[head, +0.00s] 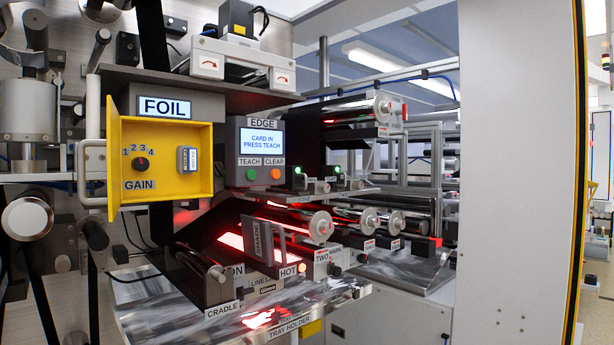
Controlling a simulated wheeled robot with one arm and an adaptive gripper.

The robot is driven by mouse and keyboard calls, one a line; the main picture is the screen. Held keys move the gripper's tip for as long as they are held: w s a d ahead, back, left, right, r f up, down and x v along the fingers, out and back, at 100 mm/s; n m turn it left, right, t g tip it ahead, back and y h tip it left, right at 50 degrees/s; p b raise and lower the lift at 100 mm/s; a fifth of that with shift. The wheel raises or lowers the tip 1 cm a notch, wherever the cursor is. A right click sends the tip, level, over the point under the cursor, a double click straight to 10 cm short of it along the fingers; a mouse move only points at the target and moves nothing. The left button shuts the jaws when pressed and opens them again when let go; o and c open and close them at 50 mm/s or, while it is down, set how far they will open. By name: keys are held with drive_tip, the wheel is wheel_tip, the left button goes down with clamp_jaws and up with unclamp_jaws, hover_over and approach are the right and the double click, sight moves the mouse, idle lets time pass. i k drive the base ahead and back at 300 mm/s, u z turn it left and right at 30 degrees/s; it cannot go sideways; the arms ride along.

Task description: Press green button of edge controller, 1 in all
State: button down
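Nothing covers the green button. My gripper is not in view.
A yellow box (206,135) with a GAIN dial (141,164) stands open left of the controller, under a FOIL sign (166,106). Small green lights (297,171) sit to the right. Below are rollers, red-lit web and a CRADLE (222,311). A white panel (515,180) fills the right.

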sight(251, 175)
drive_tip(key=z, duration=0.05)
drive_tip(key=i, duration=0.5)
drive_tip(key=u, duration=2.6)
